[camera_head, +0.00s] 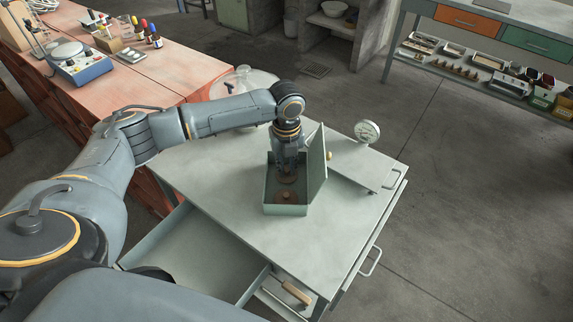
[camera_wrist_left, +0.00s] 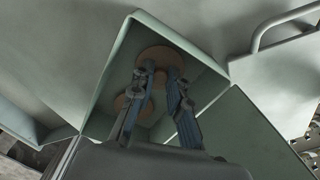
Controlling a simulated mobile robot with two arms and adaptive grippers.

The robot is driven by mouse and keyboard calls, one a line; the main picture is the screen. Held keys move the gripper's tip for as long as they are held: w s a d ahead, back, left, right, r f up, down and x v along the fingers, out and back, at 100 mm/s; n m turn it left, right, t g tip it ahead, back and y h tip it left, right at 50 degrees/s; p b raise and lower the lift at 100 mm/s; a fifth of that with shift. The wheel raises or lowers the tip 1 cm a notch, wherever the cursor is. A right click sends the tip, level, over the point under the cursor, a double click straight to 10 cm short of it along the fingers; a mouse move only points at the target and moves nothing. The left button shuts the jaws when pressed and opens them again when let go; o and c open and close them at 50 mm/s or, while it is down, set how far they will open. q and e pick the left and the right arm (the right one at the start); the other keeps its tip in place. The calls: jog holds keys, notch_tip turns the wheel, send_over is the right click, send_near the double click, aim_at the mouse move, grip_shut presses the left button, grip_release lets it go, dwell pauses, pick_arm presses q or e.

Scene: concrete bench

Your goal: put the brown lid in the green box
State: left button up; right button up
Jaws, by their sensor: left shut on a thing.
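The green box (camera_head: 286,210) stands on the grey cabinet top with its hinged cover raised on the right. My left gripper (camera_head: 287,174) reaches down inside it from above. It is shut on a round brown lid (camera_wrist_left: 165,57), which shows under the fingertips (camera_wrist_left: 160,72) in the wrist view and partly in the head view (camera_head: 287,180). A second brown round piece with a small knob (camera_head: 287,196) lies in the box nearer the front; in the wrist view it is partly hidden behind a finger (camera_wrist_left: 124,101). I cannot tell whether the held lid touches the box floor. My right gripper is not in view.
A round dial gauge (camera_head: 367,132) stands on the cabinet top behind the box. An open drawer (camera_head: 200,250) juts out at the front left. A reddish bench (camera_head: 150,75) with tools stands behind left.

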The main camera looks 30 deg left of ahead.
aim_at(286, 169)
pick_arm(q)
jog(key=shift+f, duration=0.15)
jog(key=o, duration=0.8)
notch_tip(286, 169, up, 12)
jog(key=shift+r+b, duration=0.2)
jog(key=shift+b, duration=0.25)
